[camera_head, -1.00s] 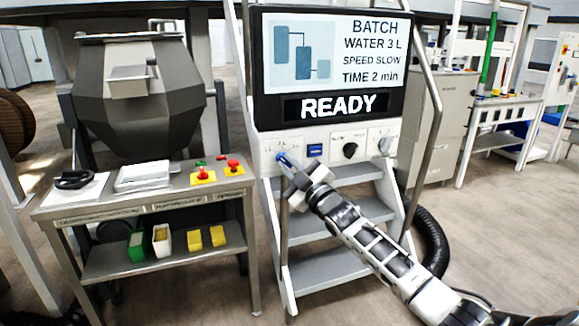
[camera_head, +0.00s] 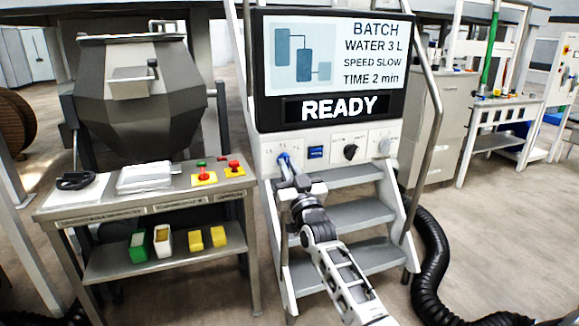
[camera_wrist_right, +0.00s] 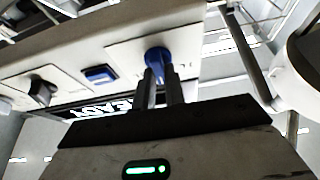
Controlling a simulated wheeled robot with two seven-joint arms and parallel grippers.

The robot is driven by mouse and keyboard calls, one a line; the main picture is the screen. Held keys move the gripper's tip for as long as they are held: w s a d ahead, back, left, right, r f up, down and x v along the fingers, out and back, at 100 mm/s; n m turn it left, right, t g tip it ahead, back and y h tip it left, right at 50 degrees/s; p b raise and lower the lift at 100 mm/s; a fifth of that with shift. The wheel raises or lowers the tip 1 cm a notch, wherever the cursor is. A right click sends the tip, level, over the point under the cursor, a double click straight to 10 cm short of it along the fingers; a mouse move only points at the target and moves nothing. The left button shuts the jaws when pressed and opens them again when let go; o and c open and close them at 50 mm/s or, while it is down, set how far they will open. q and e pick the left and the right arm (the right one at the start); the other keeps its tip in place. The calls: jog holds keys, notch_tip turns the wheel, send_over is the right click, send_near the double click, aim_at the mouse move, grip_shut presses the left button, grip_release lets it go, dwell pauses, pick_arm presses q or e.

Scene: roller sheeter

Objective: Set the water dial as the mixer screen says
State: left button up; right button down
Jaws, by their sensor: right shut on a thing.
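The mixer screen (camera_head: 335,62) reads BATCH, WATER 3 L, SPEED SLOW, TIME 2 min, with READY below. The blue water dial (camera_head: 283,158) is at the left end of the white control panel under the screen. My right gripper (camera_head: 285,164) reaches up to it from below, its fingers shut on the dial. In the right wrist view the blue dial (camera_wrist_right: 158,56) sits between the two dark fingertips (camera_wrist_right: 163,75). The fingers hide part of the dial and its markings, so its setting cannot be read. My left gripper is not in view.
A blue square button (camera_head: 316,152), a black knob (camera_head: 350,152) and a pale knob (camera_head: 384,147) sit right of the dial. Grey steps (camera_head: 355,213) stand below the panel. A black hose (camera_head: 430,260) lies at right.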

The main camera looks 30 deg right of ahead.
jog(key=m+g+h+p, duration=0.1)
jog(key=m, duration=0.2)
jog(key=m+h+p, duration=0.1)
jog(key=m+h, duration=0.1)
jog(key=m, duration=0.1)
jog(key=shift+a+r+m+g, duration=0.1)
jog(key=shift+a+m+g, duration=0.05)
jog(key=shift+m+g, duration=0.25)
jog(key=m+h+p, duration=0.1)
jog(key=m, duration=0.1)
jog(key=m+g+p, duration=0.1)
jog(key=m, duration=0.2)
jog(key=shift+g+h, duration=0.3)
jog(key=shift+h, duration=0.1)
pick_arm(q)
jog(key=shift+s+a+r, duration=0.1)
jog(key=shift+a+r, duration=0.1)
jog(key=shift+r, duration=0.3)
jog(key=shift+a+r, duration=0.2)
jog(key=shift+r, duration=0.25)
jog(key=shift+p, duration=0.3)
pick_arm(e)
jog(key=shift+m, duration=0.4)
jog(key=c, duration=1.5)
grip_release()
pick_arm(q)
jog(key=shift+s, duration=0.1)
pick_arm(e)
jog(key=shift+o, duration=0.2)
